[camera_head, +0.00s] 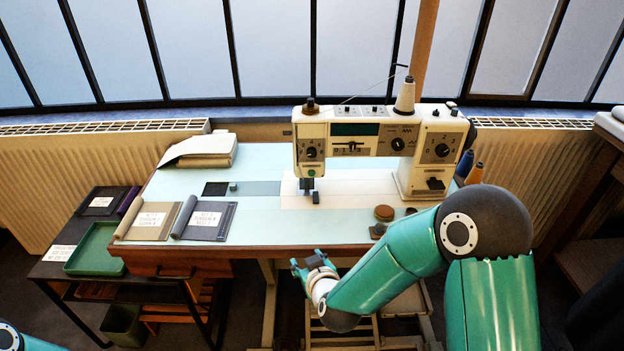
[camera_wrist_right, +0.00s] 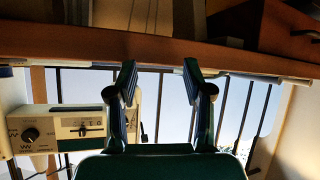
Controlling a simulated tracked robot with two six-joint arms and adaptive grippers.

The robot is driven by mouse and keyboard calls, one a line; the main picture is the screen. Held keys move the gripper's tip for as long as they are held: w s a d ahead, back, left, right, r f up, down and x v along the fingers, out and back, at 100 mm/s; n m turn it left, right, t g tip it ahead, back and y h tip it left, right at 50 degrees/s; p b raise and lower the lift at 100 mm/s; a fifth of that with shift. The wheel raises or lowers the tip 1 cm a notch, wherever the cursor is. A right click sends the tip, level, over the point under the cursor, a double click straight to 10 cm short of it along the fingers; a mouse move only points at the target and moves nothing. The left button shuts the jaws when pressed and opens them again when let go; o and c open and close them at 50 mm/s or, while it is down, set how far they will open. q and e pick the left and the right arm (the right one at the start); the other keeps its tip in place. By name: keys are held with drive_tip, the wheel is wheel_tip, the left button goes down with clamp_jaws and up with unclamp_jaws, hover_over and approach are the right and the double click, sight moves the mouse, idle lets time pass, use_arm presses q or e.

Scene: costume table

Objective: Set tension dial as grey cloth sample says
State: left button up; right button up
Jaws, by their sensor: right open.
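The grey cloth sample (camera_head: 218,231) lies at the table's front left with a white label (camera_head: 205,219), too small to read. The white sewing machine (camera_head: 370,113) stands at the back right of the table. Its front carries a left dial (camera_head: 311,152), a dark middle knob (camera_head: 397,144) and a right numbered dial (camera_head: 442,150); I cannot tell which sets tension. The wrist view, upside down, shows a dark knob (camera_wrist_right: 31,134) on the machine. My right gripper (camera_head: 314,262) is open and empty before the table's front edge; its fingers (camera_wrist_right: 158,82) are spread. My left gripper is out of view.
A beige cloth sample (camera_head: 168,232) lies left of the grey one. A cloth stack (camera_head: 198,150) is at the back left. A green tray (camera_head: 92,249) sits on a side table. The table's front edge (camera_head: 270,250) is beside my gripper.

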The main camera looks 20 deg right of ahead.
drive_tip(key=w+r+t+h+b, duration=0.2)
drive_tip(key=w+r+t, duration=0.1)
drive_tip(key=r, duration=0.2)
drive_tip(key=t+h+b, duration=0.2)
drive_tip(key=t+h, duration=0.1)
approach(312, 155)
drive_tip(key=p+x, duration=0.1)
drive_tip(key=x, duration=0.6)
drive_tip(key=shift+w+r, duration=0.1)
drive_tip(key=shift+w, duration=0.05)
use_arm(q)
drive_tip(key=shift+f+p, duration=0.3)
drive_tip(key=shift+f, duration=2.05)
use_arm(e)
drive_tip(key=shift+w+d, duration=0.15)
drive_tip(key=shift+w, duration=0.5)
clamp_jaws()
drive_tip(key=shift+d, duration=0.1)
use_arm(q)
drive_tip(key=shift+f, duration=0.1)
